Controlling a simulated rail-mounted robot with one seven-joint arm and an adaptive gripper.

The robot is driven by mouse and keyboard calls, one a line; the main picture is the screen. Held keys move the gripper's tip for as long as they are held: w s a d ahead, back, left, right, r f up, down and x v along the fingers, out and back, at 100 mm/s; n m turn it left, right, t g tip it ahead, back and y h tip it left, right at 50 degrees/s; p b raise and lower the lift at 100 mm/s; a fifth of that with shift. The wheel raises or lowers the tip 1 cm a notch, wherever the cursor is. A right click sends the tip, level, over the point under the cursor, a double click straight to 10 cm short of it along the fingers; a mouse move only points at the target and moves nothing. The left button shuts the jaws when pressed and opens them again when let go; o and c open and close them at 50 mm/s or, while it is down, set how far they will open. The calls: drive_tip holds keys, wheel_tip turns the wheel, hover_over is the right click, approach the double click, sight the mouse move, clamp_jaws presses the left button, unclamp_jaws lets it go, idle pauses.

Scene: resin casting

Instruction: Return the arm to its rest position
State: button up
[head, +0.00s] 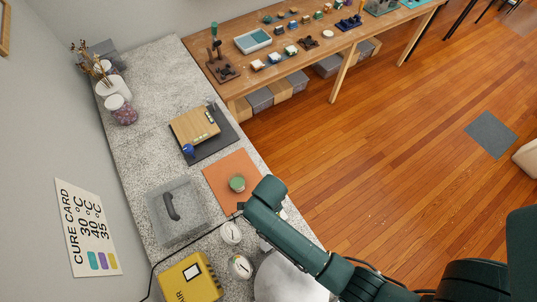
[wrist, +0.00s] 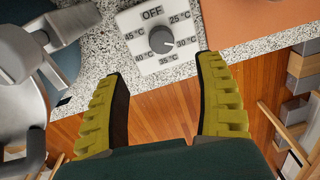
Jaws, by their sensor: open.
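In the head view my dark green arm (head: 300,245) reaches in from the lower right over the worktop's front edge. My gripper is hidden there beneath the arm's bend. In the wrist view my gripper (wrist: 162,68) is open, its two ribbed yellow-green fingers wide apart with nothing between them. A white dial panel (wrist: 158,38) marked OFF and 25 to 45 °C lies just beyond the fingertips, apart from them. Its grey knob (wrist: 161,38) appears turned toward the 30–35 °C side.
A grey metal pot (wrist: 22,95) with clamps stands close left of my gripper. The worktop (head: 150,150) holds an orange mat (head: 218,178) with a green-topped pot (head: 237,184), a clear box (head: 160,228), two gauges and a yellow box (head: 188,284). Open floor lies right.

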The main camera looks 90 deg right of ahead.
idle(0.4)
drive_tip(key=w+a+r+n+t+h, duration=0.1)
drive_tip(key=w+a+r+n+t, duration=0.15)
drive_tip(key=w+r, duration=0.7)
drive_tip(key=w+a+r+n+t, duration=0.1)
drive_tip(key=w+r+n+t, duration=0.15)
drive_tip(key=w+r, duration=0.65)
drive_tip(key=w+a+r+n+t+p, duration=0.1)
drive_tip(key=w+a+r+n+t, duration=0.2)
drive_tip(key=w+r, duration=0.4)
drive_tip(key=w+a+r+n+t, duration=0.25)
drive_tip(key=w+a+r, duration=0.2)
drive_tip(key=r, duration=0.35)
drive_tip(key=a+r+n+t+y, duration=0.1)
drive_tip(key=a+r+n+t, duration=0.25)
drive_tip(key=r, duration=0.65)
drive_tip(key=a+r+n+t, duration=0.25)
drive_tip(key=r+n, duration=0.25)
drive_tip(key=r, duration=0.5)
drive_tip(key=s+r+n+t, duration=0.5)
drive_tip(key=s+r+n, duration=0.2)
drive_tip(key=r+n, duration=0.3)
drive_tip(key=shift+s+d+r, duration=0.15)
drive_tip(key=shift+s+r, duration=0.05)
drive_tip(key=shift+s, duration=0.05)
